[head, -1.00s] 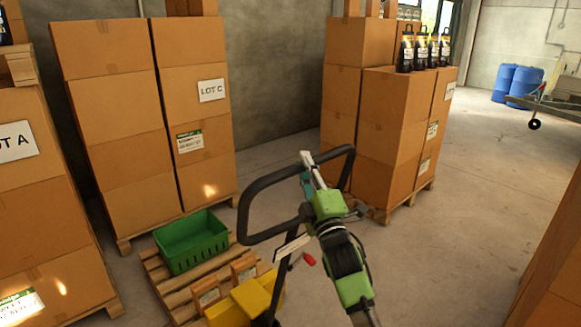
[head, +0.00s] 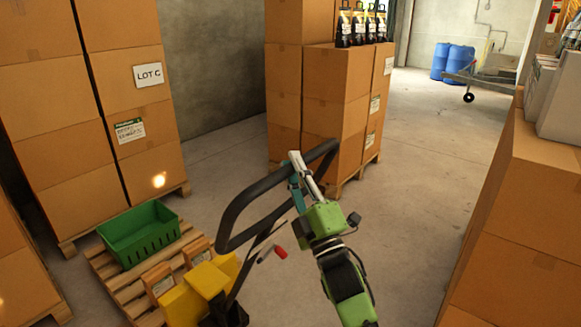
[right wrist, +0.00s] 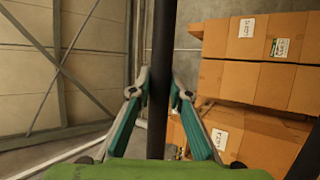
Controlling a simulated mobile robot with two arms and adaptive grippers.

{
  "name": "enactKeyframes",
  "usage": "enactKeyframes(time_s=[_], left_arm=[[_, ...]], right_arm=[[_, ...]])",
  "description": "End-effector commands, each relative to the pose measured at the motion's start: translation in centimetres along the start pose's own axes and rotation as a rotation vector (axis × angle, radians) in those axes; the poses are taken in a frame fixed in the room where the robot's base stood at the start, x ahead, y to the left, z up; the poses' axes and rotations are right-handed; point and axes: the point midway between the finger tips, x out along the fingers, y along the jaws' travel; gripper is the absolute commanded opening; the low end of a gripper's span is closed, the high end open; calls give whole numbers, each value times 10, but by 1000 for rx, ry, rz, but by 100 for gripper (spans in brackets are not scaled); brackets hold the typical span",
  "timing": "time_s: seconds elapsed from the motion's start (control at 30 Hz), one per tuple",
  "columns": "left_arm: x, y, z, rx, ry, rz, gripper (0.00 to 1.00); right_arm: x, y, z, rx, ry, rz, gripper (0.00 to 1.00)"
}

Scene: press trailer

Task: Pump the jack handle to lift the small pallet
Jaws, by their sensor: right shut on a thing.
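The jack handle (head: 245,198) is a black loop on a dark shaft in the head view. It leans to the right from the yellow pallet jack (head: 205,283). My right gripper (head: 300,172) is shut on the handle's bar. In the right wrist view the black bar (right wrist: 161,75) stands upright between the two teal-and-grey fingers (right wrist: 158,105). The small wooden pallet (head: 104,265) is at lower left, with a green crate (head: 140,235) and small brown boxes (head: 160,283) on it. Whether the pallet is off the floor cannot be told. My left gripper is not in view.
Stacked cartons marked LOT C (head: 125,110) stand behind the small pallet. Another carton stack (head: 335,110) with black bottles stands beyond the handle. Cartons (head: 520,220) bound the right side. Clear concrete floor (head: 420,190) lies between. Blue barrels (head: 452,62) stand far back.

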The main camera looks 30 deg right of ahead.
Motion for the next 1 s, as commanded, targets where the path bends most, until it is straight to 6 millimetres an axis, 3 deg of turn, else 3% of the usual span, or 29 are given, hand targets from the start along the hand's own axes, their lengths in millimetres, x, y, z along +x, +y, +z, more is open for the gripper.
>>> enactKeyframes(time_s=[0.03, 0.1, 0.53, 1.0], left_arm=[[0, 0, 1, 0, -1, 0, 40], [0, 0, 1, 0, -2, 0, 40], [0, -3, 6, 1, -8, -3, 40], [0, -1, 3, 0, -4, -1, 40]], right_arm=[[0, -2, 1, -1, -2, -5, 23], [0, -2, 0, -1, -2, -5, 35], [-8, -1, 0, 0, -1, -2, 35], [-98, -2, 0, 0, -3, -5, 35]])
